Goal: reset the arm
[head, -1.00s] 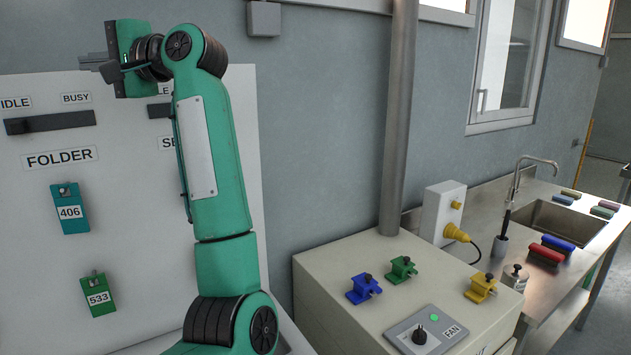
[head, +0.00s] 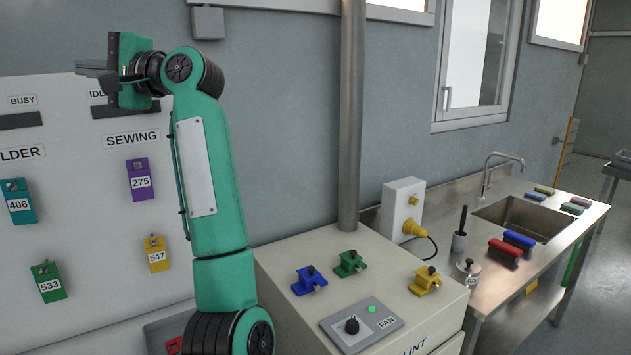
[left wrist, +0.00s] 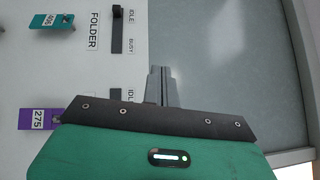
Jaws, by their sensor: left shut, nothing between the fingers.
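My left arm rises from the bottom of the head view, and its gripper (head: 92,71) points left at the upper left, in front of the white board. The fingers are shut with nothing between them. In the left wrist view the shut fingers (left wrist: 161,86) stick up from the dark gripper edge, apart from the board's labels and tags. My right gripper is in neither current view.
The white board (head: 85,230) carries tags, including purple 275 (head: 141,182) and yellow 547 (head: 156,257). A cabinet (head: 400,310) with blue, green and yellow clamps stands right of my arm, beside a pipe (head: 352,120). A sink counter (head: 490,240) lies further right.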

